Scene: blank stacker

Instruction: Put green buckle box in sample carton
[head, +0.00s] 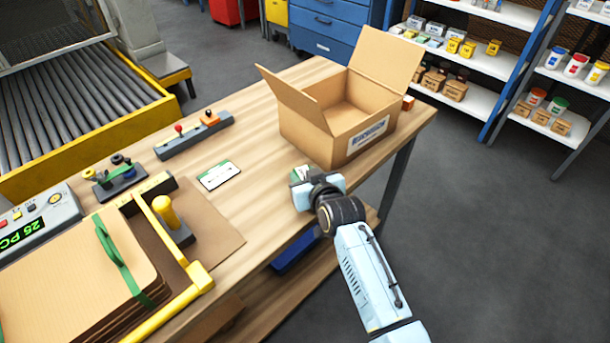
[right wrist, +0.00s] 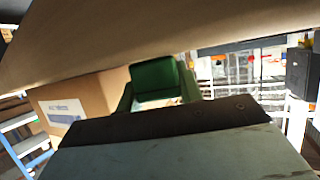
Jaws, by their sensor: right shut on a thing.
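The sample carton (head: 308,127) is an open cardboard box with raised flaps and a white label, standing near the far right end of the wooden table. It also shows at the left of the right wrist view (right wrist: 95,92). My right gripper (head: 303,177) is just in front of the carton, near the table's front edge, and shut on the green buckle box (head: 298,173). Only a small white and green part of that box shows in the head view. A green part of it (right wrist: 155,80) shows in the right wrist view. My left gripper is out of view.
A white and green card (head: 219,175) lies on the table (head: 262,120). Flat cardboard sheets (head: 65,275) with a green strap lie in a yellow frame at the left. A grey bar with knobs (head: 194,135) stands behind. Shelves (head: 480,62) are beyond the table.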

